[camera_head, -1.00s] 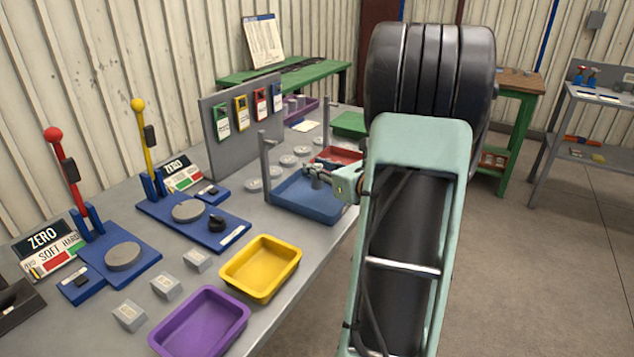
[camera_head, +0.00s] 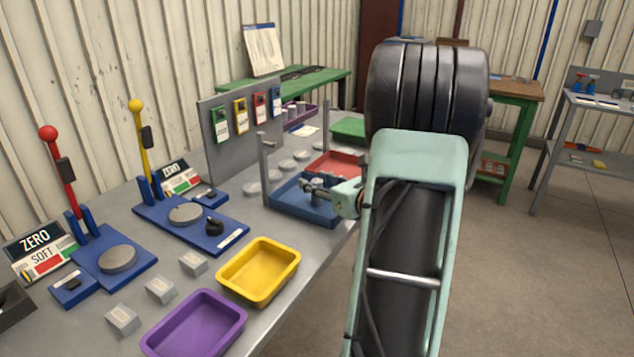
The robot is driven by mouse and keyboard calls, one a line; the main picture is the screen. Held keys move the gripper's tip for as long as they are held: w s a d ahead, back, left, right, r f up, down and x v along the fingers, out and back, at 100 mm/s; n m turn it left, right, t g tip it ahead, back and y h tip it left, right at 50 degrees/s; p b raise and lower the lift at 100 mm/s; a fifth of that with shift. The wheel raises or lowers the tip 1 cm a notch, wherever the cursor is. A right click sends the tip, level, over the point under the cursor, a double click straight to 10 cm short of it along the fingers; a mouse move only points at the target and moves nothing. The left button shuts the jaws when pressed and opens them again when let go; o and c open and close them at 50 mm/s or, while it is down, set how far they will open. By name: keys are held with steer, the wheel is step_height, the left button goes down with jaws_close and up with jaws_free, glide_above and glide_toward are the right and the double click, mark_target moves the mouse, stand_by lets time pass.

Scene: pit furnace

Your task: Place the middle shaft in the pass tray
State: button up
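My gripper (camera_head: 312,188) is small in view, low over the blue tray (camera_head: 300,213) on the grey bench. Its fingers are too small to tell whether they are open, or whether they hold anything. Several small grey cylinders (camera_head: 290,112), perhaps shafts, stand in the far purple tray; which is the middle one I cannot tell. A green tray (camera_head: 349,128) and a red tray (camera_head: 338,163) lie beyond the blue one, the red one partly behind my arm. No pass label is readable on any tray.
Grey posts (camera_head: 264,165) rise beside the blue tray. Several grey discs (camera_head: 252,188) lie to its left. A yellow tray (camera_head: 259,271), a near purple tray (camera_head: 195,324) and grey blocks (camera_head: 160,290) are in front. Two blue lever testers (camera_head: 118,258) stand left. Floor at right is clear.

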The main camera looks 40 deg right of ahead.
steer(key=shift+r, duration=0.2)
steer(key=s, duration=0.4)
steer(key=s+r+p, duration=0.1)
steer(key=s, duration=0.3)
steer(key=s+r+p, duration=0.1)
steer(key=s, duration=0.2)
steer(key=shift+s+r, duration=0.1)
steer(key=shift+s, duration=0.3)
